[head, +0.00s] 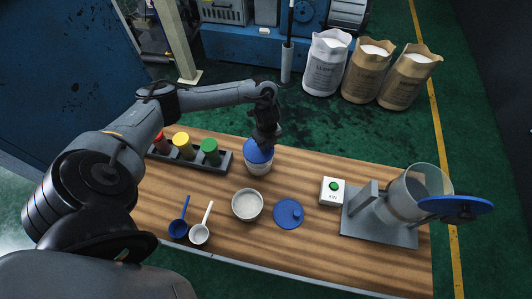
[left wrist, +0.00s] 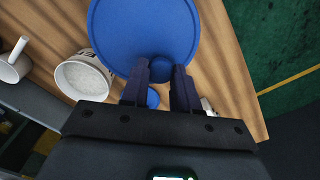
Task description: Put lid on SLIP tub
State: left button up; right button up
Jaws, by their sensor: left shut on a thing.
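My left gripper (head: 264,136) is shut on the knob of a blue lid (head: 257,152). In the left wrist view the lid (left wrist: 125,35) fills the top middle, its knob between the fingers (left wrist: 160,75). The lid is at the top of a white tub (head: 257,169) at the back middle of the table, slightly tilted in the head view; I cannot tell whether it is seated. A second, open white tub (head: 247,205) with pale contents stands nearer the front, and shows in the left wrist view (left wrist: 84,76). Tub labels are not readable. My right gripper is not in view.
A second blue lid (head: 289,213) lies right of the open tub. A dark rack (head: 222,166) with red, yellow and green-topped containers is at left. Blue (head: 179,228) and white (head: 200,233) scoops lie front left. A green-buttoned box (head: 332,191) and grey machine (head: 381,216) stand right.

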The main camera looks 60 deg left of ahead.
pick_arm(q)
jog(key=shift+a, duration=0.3)
jog(key=shift+f, duration=0.1)
jog(key=shift+d+f+b, duration=0.1)
jog(key=shift+f+b, duration=0.6)
jog(key=shift+b, duration=0.2)
notch_tip(320, 180, down, 3)
jog(key=b, duration=0.3)
jog(key=shift+r, duration=0.1)
jog(key=shift+f+b, duration=0.45)
jog(key=shift+f, duration=0.45)
jog(key=shift+p, duration=0.45)
